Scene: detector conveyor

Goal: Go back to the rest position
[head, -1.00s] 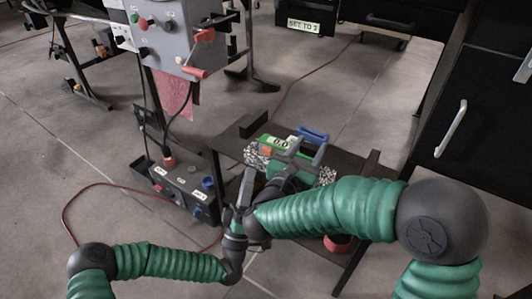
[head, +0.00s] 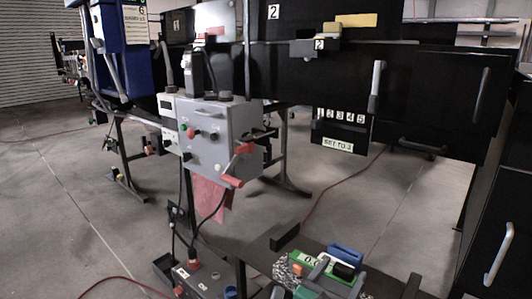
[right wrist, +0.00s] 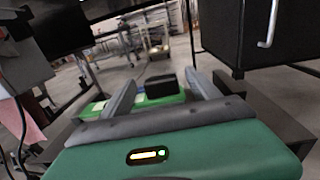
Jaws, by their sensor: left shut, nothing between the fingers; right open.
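My right gripper (head: 339,278) is at the bottom of the head view. In the right wrist view my right gripper (right wrist: 162,88) has its two grey fingers spread apart. A green device (head: 305,261) with a white display lies on the dark stand. It shows between and beyond the fingers in the right wrist view (right wrist: 150,101), with a black block on it. I cannot tell whether the fingers touch it.
A grey control box (head: 222,135) with a red-handled lever stands left of centre, a red cloth (head: 211,197) below it. A black conveyor housing (head: 430,85) spans the back. A black cabinet (head: 505,230) stands at the right. Open floor (head: 375,220) lies between.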

